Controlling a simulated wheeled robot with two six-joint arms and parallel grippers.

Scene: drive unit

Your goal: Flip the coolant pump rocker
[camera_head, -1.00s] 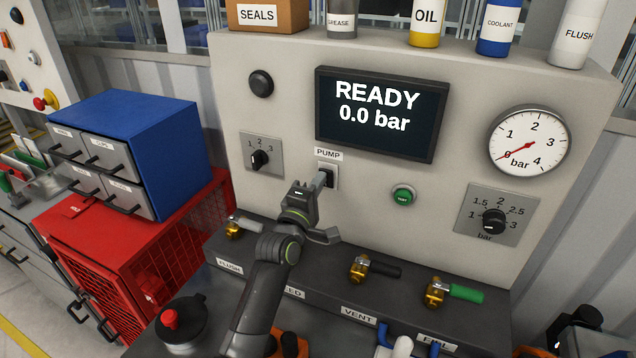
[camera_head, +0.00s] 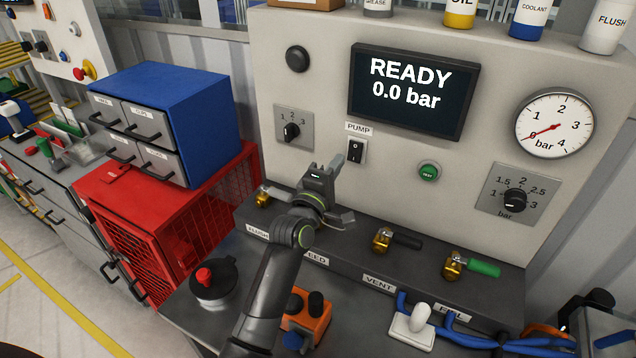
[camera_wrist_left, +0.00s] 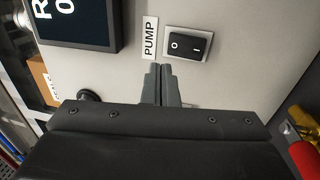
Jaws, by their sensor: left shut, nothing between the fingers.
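The coolant pump rocker (camera_head: 356,151) is a small black switch on the grey panel, under the PUMP label (camera_head: 359,129). It also shows in the left wrist view (camera_wrist_left: 188,46), with an O and an I mark; I cannot tell for sure which side is pressed in. My left gripper (camera_head: 335,164) is shut and empty, just below and left of the rocker in the head view, apart from it. In the left wrist view its closed fingertips (camera_wrist_left: 160,70) point at the panel beside the rocker, near the PUMP label. My right gripper is not seen.
The display (camera_head: 412,92) reads READY, 0.0 bar. A selector knob (camera_head: 292,132) is left of the rocker, a green button (camera_head: 429,172) right. Brass valves (camera_head: 383,239) line the ledge below. A red-knobbed black pot (camera_head: 213,280) stands at front left.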

